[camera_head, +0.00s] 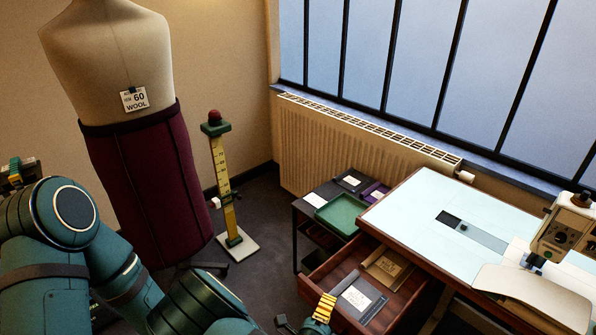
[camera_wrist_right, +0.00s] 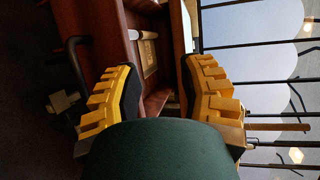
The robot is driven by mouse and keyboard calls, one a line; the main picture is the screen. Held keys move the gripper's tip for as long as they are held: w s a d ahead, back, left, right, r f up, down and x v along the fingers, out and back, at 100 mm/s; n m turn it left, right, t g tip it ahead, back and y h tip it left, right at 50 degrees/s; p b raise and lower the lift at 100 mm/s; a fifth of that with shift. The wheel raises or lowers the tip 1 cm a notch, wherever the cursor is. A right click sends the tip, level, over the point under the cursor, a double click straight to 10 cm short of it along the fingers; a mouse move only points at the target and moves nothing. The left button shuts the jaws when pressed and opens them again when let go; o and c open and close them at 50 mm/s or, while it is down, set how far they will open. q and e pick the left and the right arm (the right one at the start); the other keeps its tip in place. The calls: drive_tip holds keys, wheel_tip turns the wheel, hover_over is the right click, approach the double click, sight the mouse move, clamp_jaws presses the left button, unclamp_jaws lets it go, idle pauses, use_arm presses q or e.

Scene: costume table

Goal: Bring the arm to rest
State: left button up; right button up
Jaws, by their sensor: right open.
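My right gripper (camera_head: 324,307) shows at the bottom of the head view as a yellow ridged finger in front of the open drawer; the rest is hidden or cut off. In the right wrist view my right gripper (camera_wrist_right: 160,78) has its two yellow fingers spread apart with nothing between them. The wooden drawer (camera_head: 333,262) lies beyond the fingertips. Teal arm links of mine fill the lower left of the head view. A small yellow ridged piece at the left edge may be part of my left gripper, but its jaws cannot be made out.
The open drawer holds a grey packet (camera_head: 359,298) and a brown packet (camera_head: 387,266). A table (camera_head: 405,205) with a sewing machine (camera_head: 570,230) stands right. A green tray (camera_head: 341,214) sits behind the drawer. A dress form (camera_head: 140,180) and a ruler stand (camera_head: 224,180) are at left.

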sight(353, 334)
drive_tip(key=s+d+f+m+g+h, duration=0.1)
drive_tip(key=s+d+f+m+g, duration=0.2)
drive_tip(key=s+d+m+g, duration=0.3)
drive_tip(key=s+d+f+m+g+h, duration=0.2)
drive_tip(key=s+d+f+m+g, duration=0.1)
drive_tip(key=s+m+g, duration=0.5)
drive_tip(key=s+a+f+m+g+y, duration=0.2)
drive_tip(key=s+a+m+g+y, duration=0.4)
drive_tip(key=s+m, duration=0.55)
drive_tip(key=w+a+m+t+y, duration=0.25)
drive_tip(key=a+m+y, duration=0.3)
drive_tip(key=m, duration=0.45)
drive_tip(key=w+r+m+t+y, duration=0.1)
drive_tip(key=w+r+m+t, duration=0.1)
drive_tip(key=w+m, duration=0.3)
drive_tip(key=w+d+r+m+t+y, duration=0.1)
drive_tip(key=w+r+m+t+y, duration=0.1)
drive_tip(key=w+m, duration=0.3)
drive_tip(key=m+t, duration=0.1)
drive_tip(key=m, duration=0.2)
drive_tip(key=shift+d, duration=0.25)
drive_tip(key=shift+d+m, duration=0.1)
drive_tip(key=shift+m, duration=0.15)
